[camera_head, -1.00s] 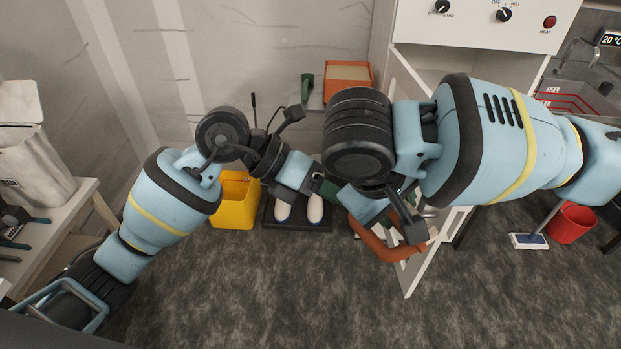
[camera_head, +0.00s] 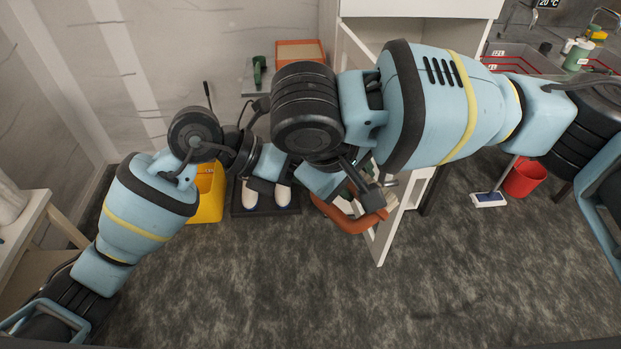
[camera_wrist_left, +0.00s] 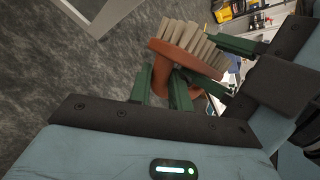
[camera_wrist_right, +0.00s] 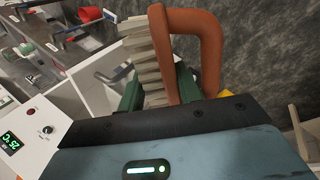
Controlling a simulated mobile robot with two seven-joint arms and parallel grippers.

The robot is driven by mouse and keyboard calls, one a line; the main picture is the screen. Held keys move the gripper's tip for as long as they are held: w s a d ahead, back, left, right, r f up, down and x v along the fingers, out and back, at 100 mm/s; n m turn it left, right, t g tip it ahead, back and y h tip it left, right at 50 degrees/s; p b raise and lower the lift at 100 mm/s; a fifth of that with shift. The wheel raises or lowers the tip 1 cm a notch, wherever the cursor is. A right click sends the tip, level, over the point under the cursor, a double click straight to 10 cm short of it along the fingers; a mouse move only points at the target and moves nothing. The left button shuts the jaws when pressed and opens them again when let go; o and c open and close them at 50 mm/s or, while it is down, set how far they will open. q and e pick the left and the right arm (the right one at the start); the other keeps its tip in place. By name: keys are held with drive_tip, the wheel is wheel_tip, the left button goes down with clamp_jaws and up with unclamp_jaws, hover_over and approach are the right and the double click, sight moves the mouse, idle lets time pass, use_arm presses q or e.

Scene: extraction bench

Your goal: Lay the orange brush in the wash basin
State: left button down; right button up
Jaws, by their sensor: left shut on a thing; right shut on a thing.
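The orange brush (camera_head: 350,222) has an orange body with a looped handle and pale bristles. It is held in the air between my two grippers. In the left wrist view my left gripper (camera_wrist_left: 160,80) is shut on the brush's orange handle (camera_wrist_left: 185,58). In the right wrist view my right gripper (camera_wrist_right: 157,78) is shut on the brush's bristled part, beside the handle loop (camera_wrist_right: 208,48). In the head view my arms hide much of both grippers. The wash basin (camera_head: 522,52), grey with red lines and litre labels, is at the upper right, apart from the brush.
A white cabinet with an open door (camera_head: 392,225) stands just behind the brush. A yellow bin (camera_head: 207,195) is at left. Bottles (camera_head: 577,55) stand behind the basin.

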drive_tip(key=o, duration=1.1)
